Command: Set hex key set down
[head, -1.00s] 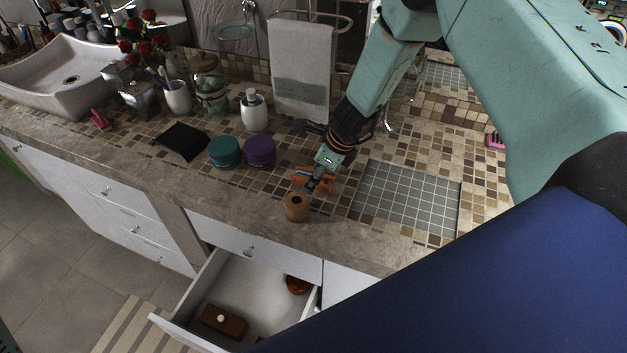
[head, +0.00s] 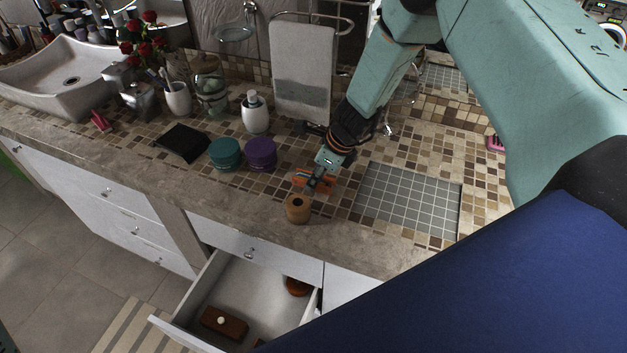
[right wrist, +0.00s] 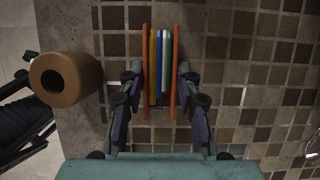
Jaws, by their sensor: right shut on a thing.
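The hex key set (right wrist: 145,62), an orange folding holder with blue, yellow, white and green keys, sits between the fingers of my right gripper (right wrist: 158,88) in the right wrist view. The fingers are shut on its two orange sides. In the head view the orange set (head: 300,180) shows in part at the right gripper (head: 317,181), over the tiled counter just behind the wooden cylinder. I cannot tell whether the set touches the tiles. My left gripper is not in view.
The wooden cylinder with a hole (head: 298,209) stands close by at the counter's front edge; it also shows in the right wrist view (right wrist: 85,82). A grey grid mat (head: 408,200) lies to the right. Purple (head: 260,153) and teal (head: 225,153) tins stand left. An open drawer (head: 262,283) is below.

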